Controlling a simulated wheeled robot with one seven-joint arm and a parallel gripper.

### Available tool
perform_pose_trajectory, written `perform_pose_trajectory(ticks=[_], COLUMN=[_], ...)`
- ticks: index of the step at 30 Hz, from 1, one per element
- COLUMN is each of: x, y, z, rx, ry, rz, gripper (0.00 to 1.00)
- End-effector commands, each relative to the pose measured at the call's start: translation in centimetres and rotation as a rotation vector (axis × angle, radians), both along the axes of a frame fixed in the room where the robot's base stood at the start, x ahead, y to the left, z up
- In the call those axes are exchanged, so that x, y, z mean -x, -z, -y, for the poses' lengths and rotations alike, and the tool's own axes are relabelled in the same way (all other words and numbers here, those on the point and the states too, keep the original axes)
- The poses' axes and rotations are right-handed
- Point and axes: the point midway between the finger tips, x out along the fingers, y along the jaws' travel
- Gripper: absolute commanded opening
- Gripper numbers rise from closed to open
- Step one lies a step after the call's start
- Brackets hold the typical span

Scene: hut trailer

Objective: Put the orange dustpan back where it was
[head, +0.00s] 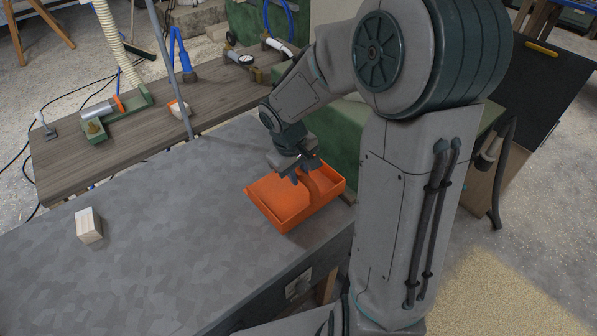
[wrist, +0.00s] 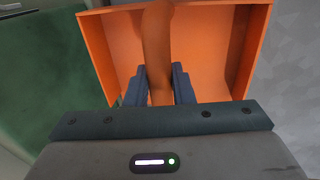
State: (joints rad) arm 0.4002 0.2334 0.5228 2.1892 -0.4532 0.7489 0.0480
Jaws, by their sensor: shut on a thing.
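The orange dustpan (head: 290,215) is at the right end of the grey metal-topped table (head: 160,240), close to the table's right edge. My gripper (head: 304,172) is above it and shut on its handle. In the wrist view the orange handle (wrist: 157,45) runs between the two dark fingers (wrist: 158,85), with the dustpan's open tray (wrist: 205,45) behind it. I cannot tell for sure whether the dustpan rests on the table or hangs just above it. The handle's lower end is hidden by my gripper.
A wooden block (head: 88,226) stands on the table's left part. A wooden bench (head: 75,165) behind holds tools and a small orange-and-white object (head: 178,109). A green cabinet (head: 345,135) is close behind the dustpan. The table's middle is clear.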

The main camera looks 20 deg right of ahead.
Motion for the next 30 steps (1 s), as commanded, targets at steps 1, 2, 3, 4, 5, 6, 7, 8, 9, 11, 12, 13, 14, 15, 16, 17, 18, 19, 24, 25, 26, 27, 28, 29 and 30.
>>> perform_pose_trajectory(ticks=[1, 2, 3, 4, 5, 6, 7, 8, 9, 11, 12, 13, 14, 15, 16, 17, 18, 19, 24, 25, 26, 27, 28, 29, 30], x=[0.0, 0.0, 0.0, 0.0, 0.0, 0.0, 0.0, 0.0, 0.0, 0.0, 0.0, 0.0, 0.0, 0.0, 0.0, 0.0, 0.0, 0.0, 0.2, 0.3, 0.3, 0.4, 0.4, 0.5, 0.5], y=[-0.1, 0.0, 0.1, 0.1, 0.1, 0.0, 0.0, 0.0, 0.0, 0.0, 0.0, 0.0, 0.0, -0.2, -0.4, -0.7, -1.2, -1.6, -5.2, -5.8, -6.5, -7.3, -7.9, -8.4, -9.1], z=[0.0, 0.0, 0.0, 0.0, 0.0, 0.0, 0.0, 0.0, 0.0, 0.0, 0.0, 0.0, 0.0, 0.0, 0.0, 0.0, -0.1, -0.2, -0.9, -1.0, -1.1, -1.2, -1.3, -1.4, -1.6], rx=[0.001, 0.001, 0.0, 0.0, 0.0, 0.0, 0.0, 0.0, 0.0, 0.0, 0.0, 0.0, 0.0, 0.001, 0.001, 0.001, 0.002, 0.003, 0.003, 0.003, 0.002, 0.003, 0.003, 0.002, 0.002], ry=[0.0, 0.0, 0.0, 0.0, 0.0, 0.0, 0.0, 0.0, 0.0, 0.0, 0.0, 0.0, 0.0, 0.001, 0.001, 0.001, 0.001, 0.002, 0.002, 0.0, 0.001, 0.001, 0.001, 0.002, 0.001], rz=[0.001, 0.001, 0.0, 0.0, 0.0, 0.0, 0.0, 0.0, 0.0, 0.0, 0.0, 0.0, 0.0, 0.001, 0.002, 0.002, 0.002, 0.004, 0.007, 0.007, 0.006, 0.006, 0.007, 0.006, 0.006], gripper=[0.0, 0.0, 0.24, 0.33, 0.41, 0.43, 0.43, 0.43, 0.43, 0.43, 0.43, 0.43, 0.43, 0.43, 0.43, 0.43, 0.43, 0.43, 0.43, 0.43, 0.43, 0.43, 0.43, 0.43, 0.43])
